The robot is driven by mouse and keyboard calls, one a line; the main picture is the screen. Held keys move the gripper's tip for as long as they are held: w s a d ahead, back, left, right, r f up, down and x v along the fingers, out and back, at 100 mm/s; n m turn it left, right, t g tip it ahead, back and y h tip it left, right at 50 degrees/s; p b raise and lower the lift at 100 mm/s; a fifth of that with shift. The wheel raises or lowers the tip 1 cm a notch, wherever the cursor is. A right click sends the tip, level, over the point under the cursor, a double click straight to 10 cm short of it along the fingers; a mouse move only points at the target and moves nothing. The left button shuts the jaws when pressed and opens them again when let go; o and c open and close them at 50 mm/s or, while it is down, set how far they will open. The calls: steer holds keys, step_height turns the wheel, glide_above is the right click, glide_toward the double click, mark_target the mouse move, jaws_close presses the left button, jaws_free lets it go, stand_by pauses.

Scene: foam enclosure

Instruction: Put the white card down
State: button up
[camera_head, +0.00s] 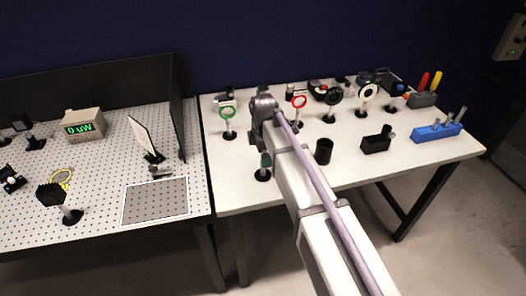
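A white card (144,136) stands tilted on a small black base (154,157) on the perforated board at the left, in front of the dark upright panel. A silver piece (160,171) lies just in front of it. My arm reaches in from the bottom right, and its far grey joint is over the white table, well right of the card. My gripper's fingers do not show; they seem hidden behind the arm. Nothing is seen touching the card.
A grey mat with a white outline (155,215) lies clear at the board's front right. A power meter (84,124) reads 0 uW. The dark panel (179,105) stands between board and white table (340,176). Several mounted optics, a black cup (323,151) and a blue holder (437,131) occupy the table.

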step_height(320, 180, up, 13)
steer(key=p, duration=1.2)
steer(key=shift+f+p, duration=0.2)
steer(key=shift+p, duration=0.1)
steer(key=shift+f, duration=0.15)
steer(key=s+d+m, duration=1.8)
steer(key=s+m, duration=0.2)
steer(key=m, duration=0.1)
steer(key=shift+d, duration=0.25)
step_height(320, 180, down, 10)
steer(key=b, duration=1)
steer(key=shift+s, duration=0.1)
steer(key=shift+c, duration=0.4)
